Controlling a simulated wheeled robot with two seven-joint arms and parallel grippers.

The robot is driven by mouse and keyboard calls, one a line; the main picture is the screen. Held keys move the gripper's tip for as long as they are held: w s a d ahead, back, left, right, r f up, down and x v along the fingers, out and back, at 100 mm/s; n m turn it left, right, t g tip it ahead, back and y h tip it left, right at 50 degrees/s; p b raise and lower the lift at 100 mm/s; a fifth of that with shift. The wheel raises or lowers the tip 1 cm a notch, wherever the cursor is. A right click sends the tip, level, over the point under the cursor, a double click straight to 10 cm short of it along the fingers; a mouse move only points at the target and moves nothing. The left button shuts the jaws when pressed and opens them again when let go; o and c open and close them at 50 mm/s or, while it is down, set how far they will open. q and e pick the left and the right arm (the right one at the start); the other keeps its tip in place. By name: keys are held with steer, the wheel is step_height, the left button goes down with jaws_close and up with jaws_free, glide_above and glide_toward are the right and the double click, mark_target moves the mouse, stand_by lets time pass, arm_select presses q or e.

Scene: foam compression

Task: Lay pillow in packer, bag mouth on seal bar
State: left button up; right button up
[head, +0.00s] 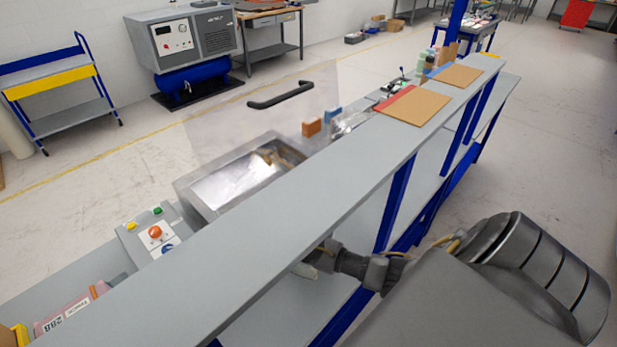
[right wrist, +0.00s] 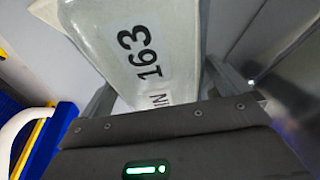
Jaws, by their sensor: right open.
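The packer is an open metal chamber (head: 245,187) behind the long grey shelf in the head view. Its clear lid is raised, with a black handle (head: 280,95). In the right wrist view, a whitish bagged pillow (right wrist: 125,60) printed "163" lies in front of my right gripper (right wrist: 162,88). The gripper's fingers are open, one on each side of the pillow's near end. In the head view my right arm reaches under the shelf, and the shelf hides the gripper. The seal bar and bag mouth cannot be made out. My left gripper is not in view.
The grey shelf (head: 300,205) on blue posts crosses between me and the packer. A control box with an orange button (head: 155,232) stands left of the chamber. A pink package marked "288" (head: 70,312) lies at lower left. Brown boards (head: 415,106) lie on the shelf.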

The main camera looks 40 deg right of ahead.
steer(key=c, duration=0.9)
